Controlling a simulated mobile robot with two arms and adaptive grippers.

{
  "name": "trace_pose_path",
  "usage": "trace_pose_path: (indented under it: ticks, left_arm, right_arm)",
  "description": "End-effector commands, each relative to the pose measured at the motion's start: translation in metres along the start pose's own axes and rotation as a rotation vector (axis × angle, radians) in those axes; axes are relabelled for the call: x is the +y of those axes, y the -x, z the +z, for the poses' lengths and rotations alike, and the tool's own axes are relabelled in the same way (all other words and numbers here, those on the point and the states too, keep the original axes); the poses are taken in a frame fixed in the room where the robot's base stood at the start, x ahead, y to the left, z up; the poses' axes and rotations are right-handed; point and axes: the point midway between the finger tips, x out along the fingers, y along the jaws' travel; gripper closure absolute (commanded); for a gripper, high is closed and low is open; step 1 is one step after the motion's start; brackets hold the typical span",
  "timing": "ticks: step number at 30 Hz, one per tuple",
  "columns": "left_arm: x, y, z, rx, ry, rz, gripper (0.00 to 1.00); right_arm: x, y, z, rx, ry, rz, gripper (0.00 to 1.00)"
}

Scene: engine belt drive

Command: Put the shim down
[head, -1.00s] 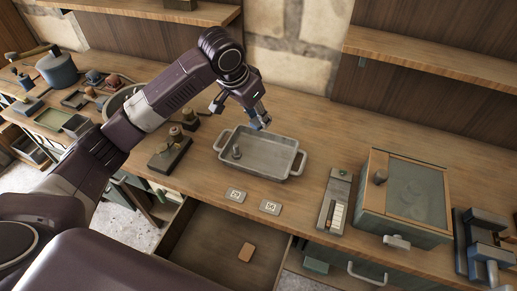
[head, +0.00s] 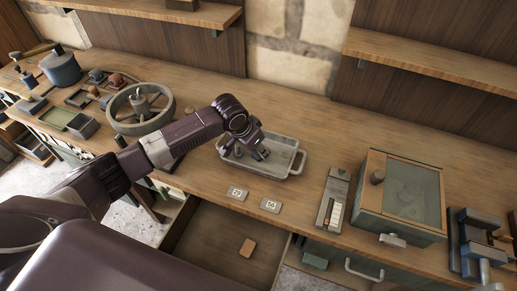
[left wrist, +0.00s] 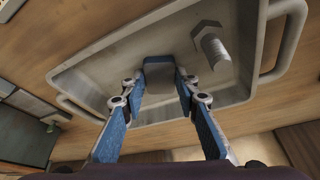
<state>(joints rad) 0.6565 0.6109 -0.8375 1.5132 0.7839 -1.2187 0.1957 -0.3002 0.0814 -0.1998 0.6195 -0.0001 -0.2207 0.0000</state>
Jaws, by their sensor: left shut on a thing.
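My left gripper (head: 259,154) points down inside the grey metal tray (head: 287,171) on the bench. In the left wrist view, the left gripper (left wrist: 160,88) has its two blue fingers shut on a small grey, flat piece, the shim (left wrist: 160,75). The shim is over the tray's floor, and I cannot tell whether it touches it. A grey bolt (left wrist: 213,47) lies in the tray beside the shim, toward the tray's handle end. In the head view the shim is too small and hidden by the fingers to make out. My right gripper is not in view.
Two number cards (head: 236,192) (head: 270,205) lie in front of the tray. A lidded box (head: 402,195) stands right, a handwheel (head: 140,108) left. The bench behind the tray is clear.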

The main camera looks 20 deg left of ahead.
Motion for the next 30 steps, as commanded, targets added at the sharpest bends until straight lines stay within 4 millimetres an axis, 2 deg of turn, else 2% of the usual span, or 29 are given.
trace_pose_path:
  ticks: [8, 9, 13, 23, 26, 30]
  left_arm:
    - [0.0, -0.002, 0.0, 0.002, 0.0, 0.001, 1.0]
    - [0.0, -0.002, 0.001, 0.001, 0.0, 0.001, 0.67]
    - [0.0, -0.002, 0.001, 0.001, 0.0, 0.0, 0.54]
    - [0.0, 0.002, -0.001, 0.001, 0.0, -0.001, 0.54]
    - [-0.001, 0.009, -0.001, 0.003, -0.001, 0.0, 0.54]
    - [-0.001, 0.031, -0.001, 0.003, -0.002, -0.001, 0.54]
  right_arm:
    - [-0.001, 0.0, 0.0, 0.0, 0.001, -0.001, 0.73]
    - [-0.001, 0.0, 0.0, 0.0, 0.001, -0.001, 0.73]
    - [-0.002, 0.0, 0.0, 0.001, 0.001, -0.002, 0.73]
    - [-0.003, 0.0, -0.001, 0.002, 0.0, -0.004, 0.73]
    - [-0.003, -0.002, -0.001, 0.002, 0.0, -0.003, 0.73]
    - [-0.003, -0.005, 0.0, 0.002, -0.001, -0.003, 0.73]
